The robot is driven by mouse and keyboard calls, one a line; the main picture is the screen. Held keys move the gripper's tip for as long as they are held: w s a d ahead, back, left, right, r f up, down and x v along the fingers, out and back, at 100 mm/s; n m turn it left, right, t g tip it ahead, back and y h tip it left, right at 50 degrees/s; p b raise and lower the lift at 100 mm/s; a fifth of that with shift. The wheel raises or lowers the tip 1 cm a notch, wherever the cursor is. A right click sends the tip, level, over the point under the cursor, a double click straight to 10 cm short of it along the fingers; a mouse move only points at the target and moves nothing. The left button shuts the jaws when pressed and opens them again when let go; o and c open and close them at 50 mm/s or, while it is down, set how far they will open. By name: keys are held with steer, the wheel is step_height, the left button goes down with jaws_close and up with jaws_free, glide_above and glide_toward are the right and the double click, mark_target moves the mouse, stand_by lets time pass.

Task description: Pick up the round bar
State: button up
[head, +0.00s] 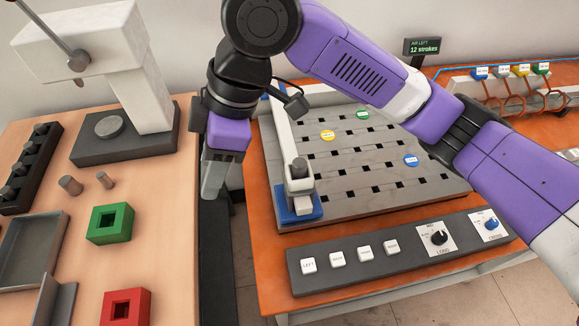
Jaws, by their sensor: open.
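Two short brown round pieces stand upright on the wooden table: a thicker one (70,185) and a thinner one (105,180), both left of my gripper. I cannot tell for sure which of them is the round bar. My gripper (212,184) points down near the table's right edge, apart from both pieces. It is open, and nothing shows between its fingers, though the gap is seen edge-on.
A green block (98,224) and a red block (112,309), both with square holes, stand in front. A dark rack (33,160), a grey tray (24,262) and a white press (141,100) on a dark base flank the pieces. A slotted plate (400,190) lies right.

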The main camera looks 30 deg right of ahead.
mark_target(300, 162)
steer(key=d+h, duration=0.2)
steer(key=d, duration=0.2)
steer(key=s+d+r+g+h, duration=0.1)
steer(key=d+h, duration=0.1)
steer(key=d, duration=0.3)
steer(key=d+r+h, duration=0.1)
steer(key=d, duration=0.4)
steer(key=shift+s+r+h, duration=0.2)
steer(key=shift+h, duration=0.2)
steer(key=shift+d+f, duration=0.1)
steer(key=shift+f, duration=0.3)
steer(key=f, duration=0.6)
steer(key=shift+s+d+f+p, duration=0.1)
steer(key=shift+d+f+p, duration=0.15)
steer(key=shift+d+p, duration=0.15)
steer(key=shift+c, duration=0.2)
jaws_close()
